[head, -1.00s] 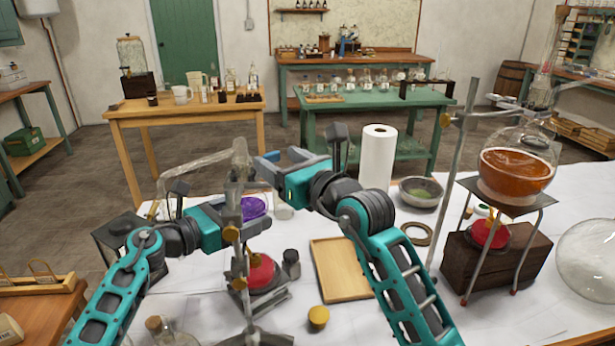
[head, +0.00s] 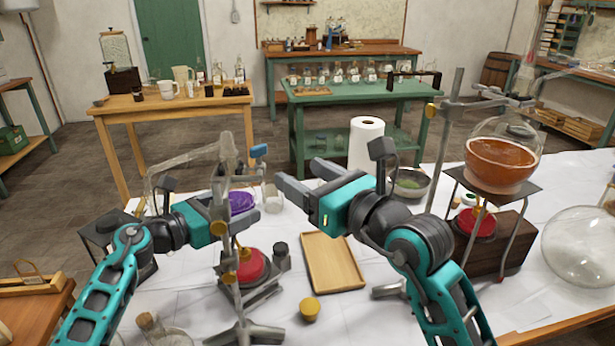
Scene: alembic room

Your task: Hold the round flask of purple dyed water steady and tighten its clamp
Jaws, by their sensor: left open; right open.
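The round flask of purple dyed water (head: 241,202) stands left of centre on the near bench. It is partly hidden behind a metal stand (head: 228,262) and my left gripper. A blue knob (head: 258,151) shows above the flask, right of the stand's top; I cannot tell whether it belongs to the flask's clamp. My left gripper (head: 226,205) is open, close to the flask and stand; its fingertips are largely hidden, and contact is unclear. My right gripper (head: 304,180) is open and empty, with its fingers pointing left, to the right of the flask.
A red burner (head: 250,266) sits below the purple flask. A paper roll (head: 366,143) stands behind. An orange-liquid flask (head: 502,160) and a large empty flask (head: 582,245) are at right.

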